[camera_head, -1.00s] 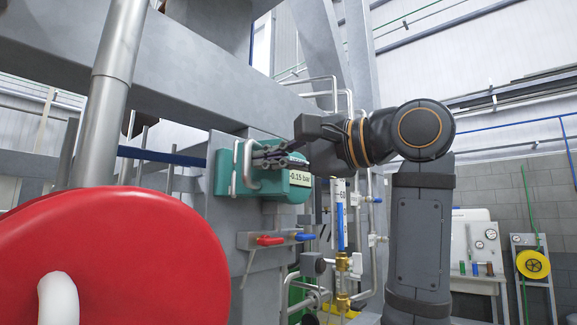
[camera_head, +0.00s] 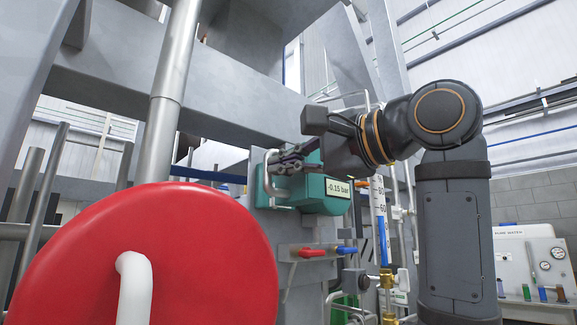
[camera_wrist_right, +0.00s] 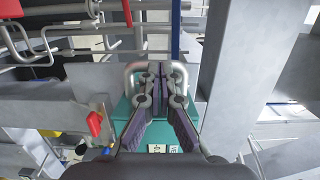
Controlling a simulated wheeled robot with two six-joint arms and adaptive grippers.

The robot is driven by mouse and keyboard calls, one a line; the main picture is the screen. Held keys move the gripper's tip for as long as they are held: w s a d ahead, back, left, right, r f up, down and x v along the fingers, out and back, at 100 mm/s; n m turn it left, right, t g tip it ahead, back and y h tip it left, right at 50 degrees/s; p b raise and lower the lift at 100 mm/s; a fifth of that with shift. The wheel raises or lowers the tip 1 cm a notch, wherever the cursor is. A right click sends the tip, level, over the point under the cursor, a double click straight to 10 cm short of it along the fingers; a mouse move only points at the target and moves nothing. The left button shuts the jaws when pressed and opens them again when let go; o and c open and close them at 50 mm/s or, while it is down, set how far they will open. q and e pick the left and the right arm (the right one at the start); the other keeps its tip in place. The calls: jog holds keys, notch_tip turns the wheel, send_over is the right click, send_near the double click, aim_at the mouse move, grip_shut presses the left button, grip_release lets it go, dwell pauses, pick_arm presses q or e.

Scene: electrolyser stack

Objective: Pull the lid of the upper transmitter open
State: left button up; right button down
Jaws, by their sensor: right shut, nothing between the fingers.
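The upper transmitter (camera_head: 322,196) is a teal box with a display reading -0.15 bar, fixed to a grey plate right of centre. A pale bent-tube handle (camera_head: 268,182) stands on its left face, the lid side. I cannot tell whether the lid stands apart from the body. My right gripper (camera_head: 276,168) is shut and empty, with its fingertips at the handle. In the wrist view my fingers (camera_wrist_right: 163,70) are together, in front of the teal transmitter (camera_wrist_right: 123,108) and inside the outline of the handle (camera_wrist_right: 133,72). Contact is unclear. My left gripper is not in view.
A large red disc (camera_head: 150,260) with a white handle fills the lower left. A thick metal pipe (camera_head: 172,95) and grey beams stand behind. A gauge tube (camera_head: 382,225) is to the right.

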jog(key=shift+a, duration=0.1)
dwell(0.3)
jog(key=v, duration=1.2)
jog(key=shift+r, duration=0.1)
